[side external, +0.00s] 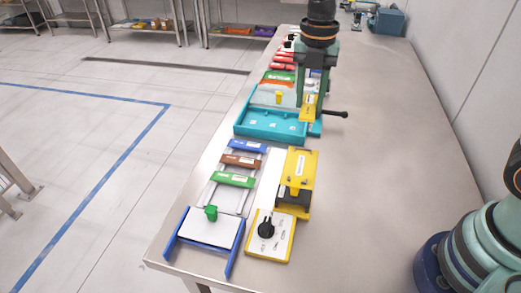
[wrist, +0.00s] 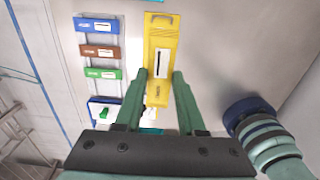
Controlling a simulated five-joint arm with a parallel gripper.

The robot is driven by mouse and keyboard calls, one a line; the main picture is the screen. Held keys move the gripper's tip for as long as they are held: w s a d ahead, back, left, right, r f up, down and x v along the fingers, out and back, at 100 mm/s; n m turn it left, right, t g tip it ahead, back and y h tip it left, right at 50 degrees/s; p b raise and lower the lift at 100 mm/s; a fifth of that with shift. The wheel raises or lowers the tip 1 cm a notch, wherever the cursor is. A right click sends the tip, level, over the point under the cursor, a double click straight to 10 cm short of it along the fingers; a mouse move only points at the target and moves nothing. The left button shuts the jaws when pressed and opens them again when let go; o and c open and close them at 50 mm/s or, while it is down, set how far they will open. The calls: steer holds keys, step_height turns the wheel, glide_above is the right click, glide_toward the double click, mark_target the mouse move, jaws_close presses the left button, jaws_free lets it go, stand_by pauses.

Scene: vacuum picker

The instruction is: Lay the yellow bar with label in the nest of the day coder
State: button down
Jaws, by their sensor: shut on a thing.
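My gripper (side external: 309,97) is shut on the yellow bar (side external: 308,107) and holds it by its sides. The bar has a pale label with a dark mark. In the wrist view, yellow bar (wrist: 157,92) shows between the fingers and overlaps the yellow surface beyond it; where one ends is unclear. A yellow station (side external: 300,163) with a dark roller stands nearer the side camera, beside a dial plate (side external: 279,247) with a black knob. This looks like the day coder, though I cannot be sure. Its nest cannot be made out clearly.
Blue (side external: 248,146), brown (side external: 241,161) and green (side external: 233,180) bars lie on a rack left of the yellow station. A blue-sided tray (side external: 233,256) stands at the near end. A teal tray (side external: 238,127) lies farther back. The table's right side (side external: 395,130) is largely clear.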

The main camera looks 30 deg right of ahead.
mark_target(300, 165)
step_height(300, 165, down, 17)
steer(key=shift+f, duration=0.1)
stand_by(0.3)
steer(key=shift+f, duration=0.1)
steer(key=c, duration=0.5)
jaws_free()
step_height(300, 165, up, 12)
steer(key=s+d+r+m+t, duration=0.2)
steer(key=s+d+r+m, duration=0.2)
steer(key=m, duration=0.9)
steer(key=s+d+r+m+t, duration=0.3)
steer(key=s+r+m, duration=0.4)
steer(key=m, duration=0.7)
steer(key=shift+s+d+r+t, duration=0.3)
steer(key=shift+s+d, duration=0.35)
steer(key=shift+s, duration=0.05)
